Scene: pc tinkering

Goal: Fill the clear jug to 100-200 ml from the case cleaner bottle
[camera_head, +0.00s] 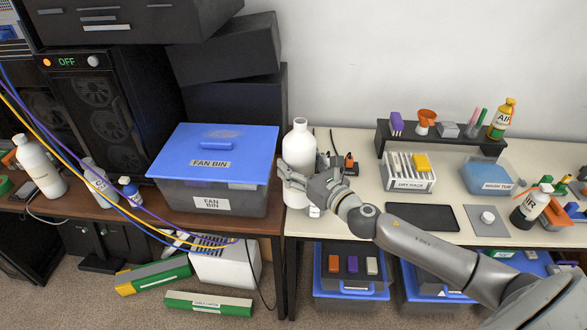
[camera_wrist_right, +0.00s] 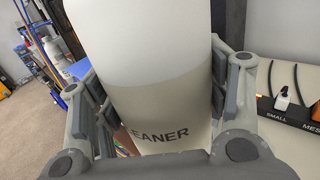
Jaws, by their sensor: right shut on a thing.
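The case cleaner bottle (camera_head: 299,143) is white with a narrow neck. It stands upright at the left end of the pale bench in the head view. My right gripper (camera_head: 297,178) is shut around its body. In the right wrist view the bottle (camera_wrist_right: 150,60) fills the space between the fingers of my right gripper (camera_wrist_right: 160,100), and the letters "EANER" show on its lower part. I cannot tell whether its base touches the bench. I cannot make out the clear jug in either view. My left gripper is not in view.
A blue-lidded fan bin (camera_head: 215,165) stands close left of the bottle on the brown desk. A dry rack (camera_head: 408,182), a dark mat (camera_head: 420,217) and a wash tub (camera_head: 487,176) are to the right. A black shelf (camera_head: 440,143) with small items stands behind them.

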